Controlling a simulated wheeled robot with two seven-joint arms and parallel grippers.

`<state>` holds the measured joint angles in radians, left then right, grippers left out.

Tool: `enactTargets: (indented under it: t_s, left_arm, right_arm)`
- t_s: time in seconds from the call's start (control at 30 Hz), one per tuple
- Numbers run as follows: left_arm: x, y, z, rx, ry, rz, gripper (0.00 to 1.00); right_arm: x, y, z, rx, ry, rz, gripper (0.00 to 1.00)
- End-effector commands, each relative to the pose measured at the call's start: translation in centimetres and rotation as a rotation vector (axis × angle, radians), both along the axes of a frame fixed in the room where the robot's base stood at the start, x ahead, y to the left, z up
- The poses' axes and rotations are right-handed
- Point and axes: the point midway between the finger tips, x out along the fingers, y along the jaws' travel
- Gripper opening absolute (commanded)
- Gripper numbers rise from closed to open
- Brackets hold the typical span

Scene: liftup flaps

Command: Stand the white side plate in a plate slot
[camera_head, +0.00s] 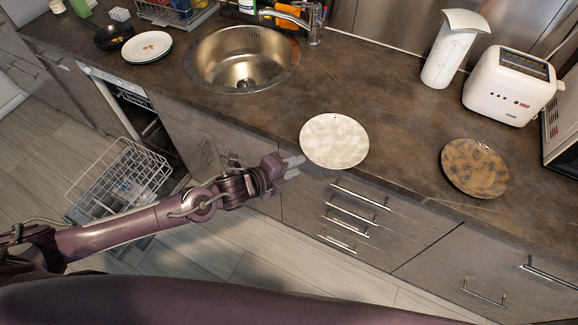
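A pale, mottled white plate (335,141) lies at the front edge of the counter, right of the sink. My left gripper (297,167) is at this plate's left rim, with its light grey fingertips at or touching the rim. I cannot tell whether the fingers are closed on it. Another white plate with brown bits on it (147,46) sits at the back left. A wire dishwasher rack (117,178) is pulled out at the lower left; its individual slots are too small to make out. A dish rack (172,14) stands behind the sink's left side. My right gripper is out of view.
A brown plate (475,168) lies to the right, before a white toaster (510,88) and a white jug-like appliance (452,50). A round steel sink (243,62) and tap (314,22) are left of centre. A dark pan (113,37) sits at the far left.

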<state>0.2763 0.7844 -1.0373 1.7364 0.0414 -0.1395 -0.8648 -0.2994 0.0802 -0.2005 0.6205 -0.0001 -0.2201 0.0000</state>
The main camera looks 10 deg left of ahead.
Motion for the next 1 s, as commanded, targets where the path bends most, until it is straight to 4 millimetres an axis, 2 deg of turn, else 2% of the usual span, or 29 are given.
enactTargets:
  t_s: [0.2, 0.4, 0.8, 0.83, 1.0]
  left_arm:
    - [2.5, -2.3, -1.1, -0.002, -0.001, -0.001, 0.31]
    - [3.9, -3.6, -2.2, 0.000, 0.000, 0.000, 0.31]
    - [4.4, -4.0, -2.5, 0.000, 0.000, 0.000, 0.31]
    - [4.4, -4.0, -2.5, 0.000, 0.000, 0.000, 0.30]
    - [4.3, -4.0, -2.5, 0.000, 0.000, 0.000, 0.08]
  right_arm:
    - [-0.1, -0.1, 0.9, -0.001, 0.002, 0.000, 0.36]
    - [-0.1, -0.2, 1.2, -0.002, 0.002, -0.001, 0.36]
    - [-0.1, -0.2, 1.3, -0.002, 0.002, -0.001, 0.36]
    - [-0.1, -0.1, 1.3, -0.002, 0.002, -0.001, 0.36]
    - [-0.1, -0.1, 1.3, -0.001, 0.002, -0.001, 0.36]
